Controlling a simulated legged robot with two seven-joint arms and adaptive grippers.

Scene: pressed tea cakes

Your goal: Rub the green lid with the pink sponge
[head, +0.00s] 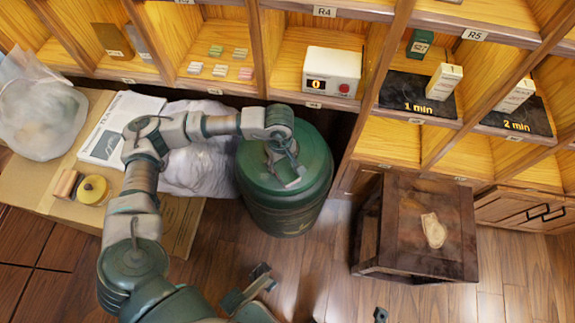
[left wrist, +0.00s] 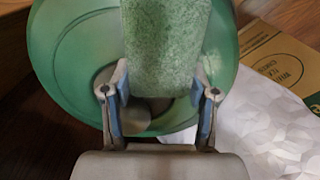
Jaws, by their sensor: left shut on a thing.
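The green lid (head: 262,178) tops a large green drum on the floor, left of centre in the head view. It also fills much of the left wrist view (left wrist: 70,75), with a pale smudge near its right side. My left gripper (head: 290,168) is over the lid. In the left wrist view my left gripper (left wrist: 163,100) is shut on a speckled green block (left wrist: 165,45), which looks like a sponge and is not pink. Whether the block touches the lid is unclear. A small pink block (head: 245,74) lies on a shelf.
The shelf unit (head: 300,100) stands behind the drum and holds a white box (head: 332,72) with a display. A dark wooden stool (head: 400,225) stands to the right. A cardboard surface (head: 185,225) with a white bag (head: 40,112) is left. Some floor is clear.

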